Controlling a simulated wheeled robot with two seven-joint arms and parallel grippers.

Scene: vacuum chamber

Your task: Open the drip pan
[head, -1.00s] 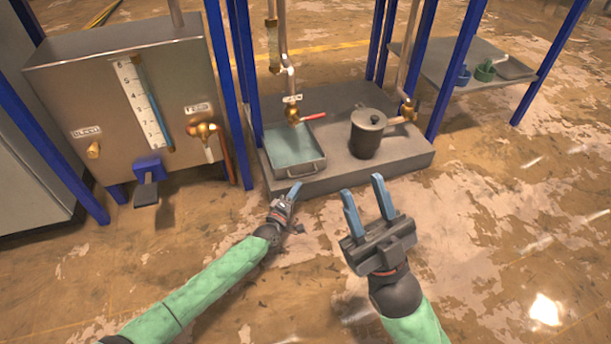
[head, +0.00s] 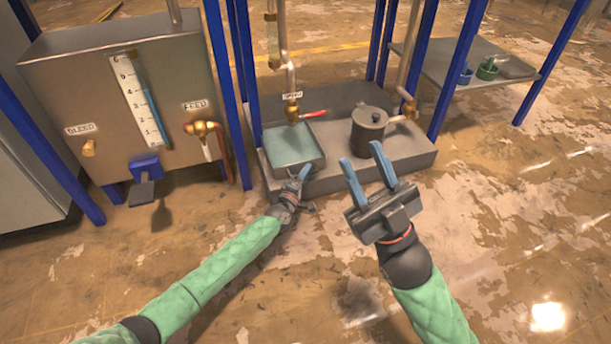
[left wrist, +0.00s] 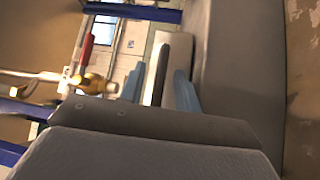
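The drip pan (head: 292,150) is a shallow grey metal tray with a pale teal inside. It sits on the left of the low grey plinth under a brass valve. My left gripper (head: 301,174) is at the pan's front edge and hides part of its handle. In the left wrist view, the blue fingers of the left gripper (left wrist: 159,92) stand apart, with a pale-edged grey bar between them. I cannot tell whether they touch it. My right gripper (head: 368,172) is open and empty, over the floor in front of the plinth.
A grey lidded pot (head: 368,132) stands right of the pan. A brass valve with a red lever (head: 312,114) is above the pan's back edge. Blue posts (head: 221,85) and a steel tank (head: 120,100) stand to the left. Floor in front is clear.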

